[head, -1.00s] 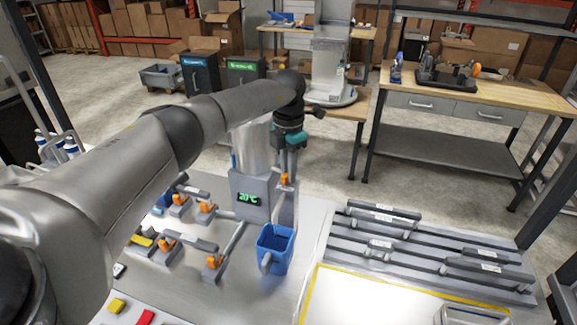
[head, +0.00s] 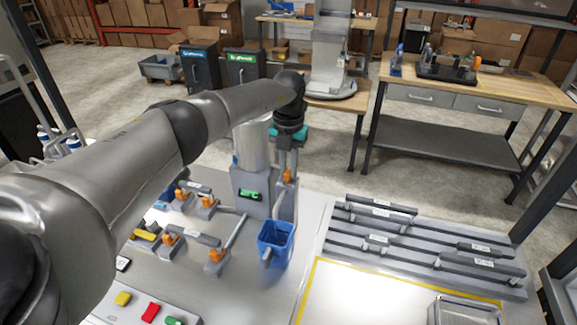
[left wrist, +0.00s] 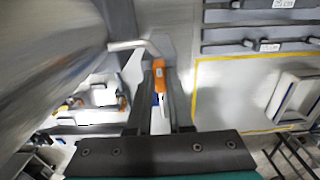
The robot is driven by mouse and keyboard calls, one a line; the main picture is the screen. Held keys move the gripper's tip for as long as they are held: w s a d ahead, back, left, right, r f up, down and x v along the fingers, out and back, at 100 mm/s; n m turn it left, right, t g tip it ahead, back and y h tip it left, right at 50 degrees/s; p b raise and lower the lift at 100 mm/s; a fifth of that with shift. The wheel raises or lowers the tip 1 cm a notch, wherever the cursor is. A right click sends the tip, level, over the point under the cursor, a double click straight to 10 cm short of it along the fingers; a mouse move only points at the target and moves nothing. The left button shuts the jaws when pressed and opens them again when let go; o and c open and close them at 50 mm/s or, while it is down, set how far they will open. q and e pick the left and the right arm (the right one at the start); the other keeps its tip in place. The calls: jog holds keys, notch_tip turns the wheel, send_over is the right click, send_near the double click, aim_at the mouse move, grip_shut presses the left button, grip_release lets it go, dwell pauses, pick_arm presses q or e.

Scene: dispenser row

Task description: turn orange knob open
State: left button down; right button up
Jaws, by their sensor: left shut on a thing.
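The orange knob (head: 288,176) is on the dispenser beside a grey box with a green display (head: 250,195), under a clear cylinder (head: 252,145). My left gripper (head: 287,165) points down at it from above. In the left wrist view the orange knob (left wrist: 159,78) lies between the fingers of my left gripper (left wrist: 160,95), which is shut on it. That view is blurred. A blue container (head: 275,244) stands on the table below the dispenser. My right gripper is not in view.
Several other orange-handled valves (head: 217,256) stand on the table to the left. A slotted grey rack (head: 430,240) and a yellow-bordered mat (head: 318,262) are at the right. A panel with coloured buttons (head: 150,312) is at the front left.

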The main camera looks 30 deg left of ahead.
aim_at(288, 170)
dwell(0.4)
pick_arm(q)
jog(key=c, duration=0.8)
grip_release()
notch_tip(288, 170, up, 15)
jog(key=shift+r+b, duration=0.15)
jog(key=shift+b, duration=0.85)
